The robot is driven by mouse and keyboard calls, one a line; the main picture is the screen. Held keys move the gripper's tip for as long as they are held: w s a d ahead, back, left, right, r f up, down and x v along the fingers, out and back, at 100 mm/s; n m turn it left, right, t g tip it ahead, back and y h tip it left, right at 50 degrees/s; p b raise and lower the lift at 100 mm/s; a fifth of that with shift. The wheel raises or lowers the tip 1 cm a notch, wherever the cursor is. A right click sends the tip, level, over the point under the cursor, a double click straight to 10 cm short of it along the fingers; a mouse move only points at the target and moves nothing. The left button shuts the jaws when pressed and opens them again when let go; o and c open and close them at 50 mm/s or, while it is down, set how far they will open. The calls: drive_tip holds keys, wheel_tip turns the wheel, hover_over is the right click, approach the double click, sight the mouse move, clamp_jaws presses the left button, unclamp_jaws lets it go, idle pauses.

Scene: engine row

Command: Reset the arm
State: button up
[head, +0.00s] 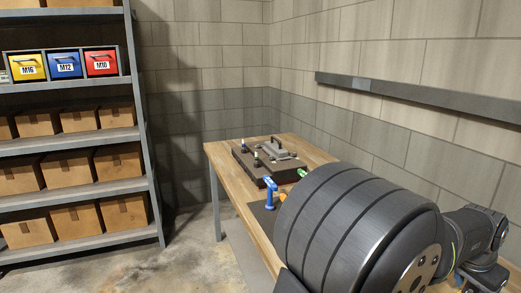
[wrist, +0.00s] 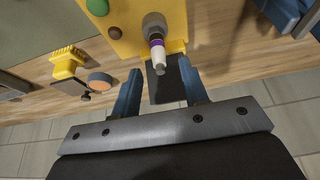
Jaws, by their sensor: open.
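My gripper (wrist: 159,67) shows in the wrist view with its two blue-grey fingers spread apart and nothing held between them. It is above the front edge of a wooden workbench (wrist: 225,66). A white and purple tipped cylinder (wrist: 157,52) on a yellow housing (wrist: 125,40) lies just ahead of the fingertips. A dark plate (wrist: 166,85) shows between the fingers. I cannot tell how far the fingers are from these. In the head view my own dark arm links fill the lower right, and the gripper is hidden.
A yellow brush-like piece (wrist: 68,62) and an orange-rimmed round part (wrist: 100,81) lie left of the gripper. In the head view the workbench (head: 222,166) carries a dark fixture (head: 262,166) and a blue-handled part (head: 270,187). Shelves (head: 85,139) with boxes stand left; floor between is clear.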

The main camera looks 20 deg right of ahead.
drive_tip(key=v, duration=1.2)
drive_tip(key=x, duration=1.7)
drive_tip(key=shift+f, duration=0.15)
wheel_tip(320, 180, up, 8)
drive_tip(key=shift+f, duration=0.15)
drive_tip(key=w+a, duration=0.4)
drive_tip(key=w, duration=0.4)
drive_tip(key=w+a+n, duration=0.1)
drive_tip(key=w+a, duration=0.3)
drive_tip(key=w, duration=0.4)
drive_tip(key=shift+a+n+t, duration=0.25)
drive_tip(key=shift+n+t, duration=0.05)
drive_tip(key=shift+w, duration=0.1)
